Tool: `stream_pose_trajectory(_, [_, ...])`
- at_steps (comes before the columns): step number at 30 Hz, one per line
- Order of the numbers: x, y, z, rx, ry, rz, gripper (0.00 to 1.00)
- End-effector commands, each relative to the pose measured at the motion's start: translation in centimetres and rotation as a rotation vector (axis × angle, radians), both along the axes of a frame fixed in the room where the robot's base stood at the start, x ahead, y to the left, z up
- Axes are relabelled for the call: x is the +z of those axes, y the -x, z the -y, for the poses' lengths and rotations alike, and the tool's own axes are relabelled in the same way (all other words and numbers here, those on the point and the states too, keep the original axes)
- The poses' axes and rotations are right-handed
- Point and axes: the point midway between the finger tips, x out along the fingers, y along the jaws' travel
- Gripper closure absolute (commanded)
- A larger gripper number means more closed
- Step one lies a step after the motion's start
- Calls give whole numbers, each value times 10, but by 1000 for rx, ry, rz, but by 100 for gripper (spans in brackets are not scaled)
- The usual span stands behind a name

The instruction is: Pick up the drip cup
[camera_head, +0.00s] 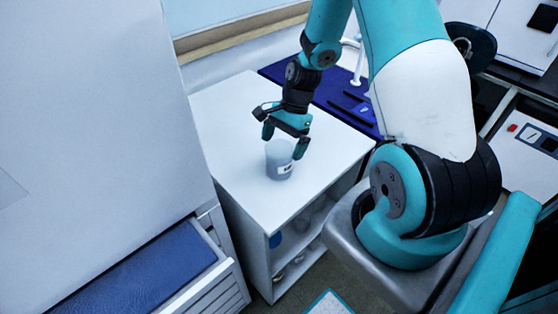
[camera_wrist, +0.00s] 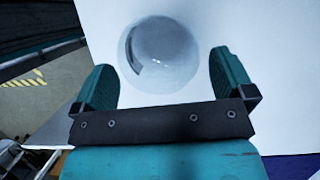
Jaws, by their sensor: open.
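The drip cup (camera_head: 279,161) is a small, pale, translucent cup with a white label, upright on a white cabinet top. In the wrist view I look down into the round mouth of the drip cup (camera_wrist: 160,55). My gripper (camera_head: 284,143) is right over the cup, with one finger at each side of its rim. In the wrist view my gripper (camera_wrist: 162,80) is open, and the cup's mouth shows ahead of and between the fingers, with a gap at each side. I cannot tell exactly how low the fingertips are beside the cup.
The white cabinet top (camera_head: 225,115) is otherwise mostly clear. A dark blue mat (camera_head: 325,100) with a white stand lies at its back right. Open shelves under the top hold several small vessels. A tall pale cabinet (camera_head: 95,120) stands close at the left.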

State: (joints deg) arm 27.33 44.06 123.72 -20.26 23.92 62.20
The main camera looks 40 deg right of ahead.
Motion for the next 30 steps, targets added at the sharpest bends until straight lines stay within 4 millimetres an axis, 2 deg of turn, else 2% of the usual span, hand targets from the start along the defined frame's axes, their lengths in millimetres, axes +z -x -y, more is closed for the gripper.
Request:
stream_pose_trajectory(6, [-25, 3, -13, 1, -2, -3, 0])
stream_pose_trajectory(14, [-31, 2, -14, 0, 0, 1, 0])
stream_pose_trajectory(15, [-31, 2, -14, 0, 0, 0, 2])
stream_pose_trajectory(21, [-30, 2, -14, 0, 0, 0, 45])
stream_pose_trajectory(30, [-29, 2, -14, 0, 0, 1, 45])
